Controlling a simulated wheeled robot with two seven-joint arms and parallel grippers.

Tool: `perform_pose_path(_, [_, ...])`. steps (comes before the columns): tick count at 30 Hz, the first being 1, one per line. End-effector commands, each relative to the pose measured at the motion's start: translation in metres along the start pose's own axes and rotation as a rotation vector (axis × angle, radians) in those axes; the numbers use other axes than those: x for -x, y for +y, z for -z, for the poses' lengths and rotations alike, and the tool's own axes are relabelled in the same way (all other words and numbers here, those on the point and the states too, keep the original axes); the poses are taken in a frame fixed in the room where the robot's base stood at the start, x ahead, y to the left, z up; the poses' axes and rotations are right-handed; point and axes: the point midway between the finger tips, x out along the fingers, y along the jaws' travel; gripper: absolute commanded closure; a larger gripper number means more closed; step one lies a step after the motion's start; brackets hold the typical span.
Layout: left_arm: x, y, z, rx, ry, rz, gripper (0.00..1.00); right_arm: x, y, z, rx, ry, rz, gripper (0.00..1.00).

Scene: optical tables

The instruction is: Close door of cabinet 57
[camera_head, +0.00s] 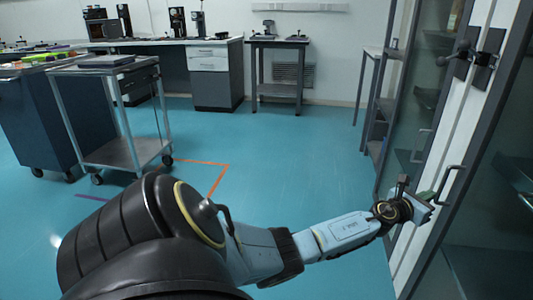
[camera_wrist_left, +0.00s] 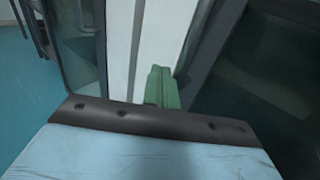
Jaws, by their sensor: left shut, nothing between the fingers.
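A tall cabinet stands at the right of the head view, with a white upright frame (camera_head: 428,232) and dark glass panels. One glass door panel (camera_head: 500,170) is at the far right, and another glass panel (camera_head: 430,95) is left of the white upright. No cabinet number is readable. A bent metal handle (camera_head: 450,178) is on the white upright. My left gripper (camera_head: 427,206) is shut and empty, close beside this handle; contact cannot be told. In the left wrist view, a green block-like piece (camera_wrist_left: 162,88) stands before the white upright (camera_wrist_left: 119,50). My right gripper is not in view.
A dark latch or knob fitting (camera_head: 474,62) is higher on the white upright. A metal cart (camera_head: 110,110) stands at the left, beside a dark cabinet. A bench and small table (camera_head: 277,65) line the back wall. The blue floor between is clear.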

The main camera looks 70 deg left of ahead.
Motion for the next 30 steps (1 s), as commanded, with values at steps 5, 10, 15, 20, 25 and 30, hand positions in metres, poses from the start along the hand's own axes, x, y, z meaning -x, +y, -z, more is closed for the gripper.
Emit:
perform_pose_path(5, [0.001,0.002,0.0,0.0,0.0,0.0,1.0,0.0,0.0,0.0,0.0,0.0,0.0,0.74])
perform_pose_path(10, [0.009,0.014,0.001,-0.003,0.001,0.006,1.0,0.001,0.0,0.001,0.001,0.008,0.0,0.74])
perform_pose_path(15, [0.029,0.039,0.001,-0.004,0.003,0.011,1.0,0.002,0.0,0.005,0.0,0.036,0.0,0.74])
perform_pose_path(20, [0.053,0.066,0.001,-0.002,0.002,0.012,1.0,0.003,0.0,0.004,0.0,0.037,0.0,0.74])
perform_pose_path(25, [0.07,0.086,0.001,0.0,0.001,0.012,1.0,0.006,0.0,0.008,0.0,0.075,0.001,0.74])
perform_pose_path(30, [0.078,0.095,0.0,0.0,0.0,0.014,1.0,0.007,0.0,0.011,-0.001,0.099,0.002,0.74])
